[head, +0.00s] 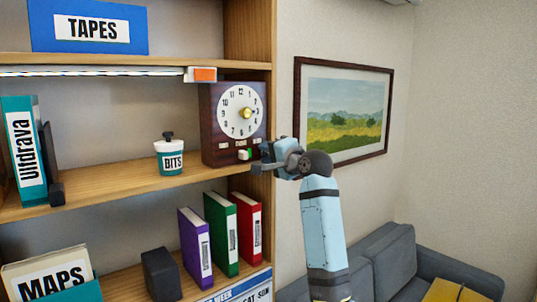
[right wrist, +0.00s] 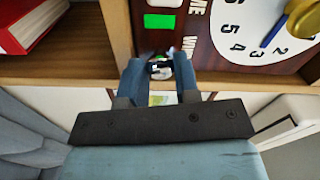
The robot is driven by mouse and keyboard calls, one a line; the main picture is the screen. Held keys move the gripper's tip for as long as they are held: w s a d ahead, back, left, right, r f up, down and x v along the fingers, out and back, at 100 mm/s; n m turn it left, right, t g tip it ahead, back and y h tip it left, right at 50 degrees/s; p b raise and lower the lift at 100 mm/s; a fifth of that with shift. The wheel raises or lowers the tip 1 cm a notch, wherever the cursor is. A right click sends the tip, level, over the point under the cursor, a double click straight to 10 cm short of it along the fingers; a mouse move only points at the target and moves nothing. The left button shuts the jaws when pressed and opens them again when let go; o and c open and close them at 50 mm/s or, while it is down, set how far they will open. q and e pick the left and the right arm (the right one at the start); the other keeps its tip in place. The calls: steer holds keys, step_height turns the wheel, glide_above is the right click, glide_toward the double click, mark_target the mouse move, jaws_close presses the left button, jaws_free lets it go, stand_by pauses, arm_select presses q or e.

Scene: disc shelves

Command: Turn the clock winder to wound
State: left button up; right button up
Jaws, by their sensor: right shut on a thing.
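The dark wooden clock (head: 209,125) stands upright at the right end of the middle shelf. It has a white dial, a brass knob (head: 246,113) at the dial and a row of small labels below. A green-and-white control (head: 244,154) shows under the middle label. My right gripper (head: 256,165) is at the clock's lower right corner. In the right wrist view, its fingers (right wrist: 159,70) are shut on a small pale part under a label starting "WI", apparently the winder (right wrist: 161,71). The fingers hide most of it, so its setting cannot be read. My left gripper is not in view.
A BITS pot (head: 169,158) stands left of the clock, with free shelf between. Binders (head: 220,232) and a dark block (head: 161,273) are on the shelf below. The bookcase's right upright (head: 262,60) is close to my right gripper. A grey sofa (head: 385,262) is at lower right.

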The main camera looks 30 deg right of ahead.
steer(key=shift+m, duration=1.2)
steer(key=o, duration=0.9)
steer(key=shift+s, duration=0.1)
steer(key=s+d+b, duration=0.1)
steer(key=s+b, duration=0.2)
steer(key=s, duration=1)
steer(key=shift+s+b, duration=0.3)
steer(key=shift+b, duration=0.05)
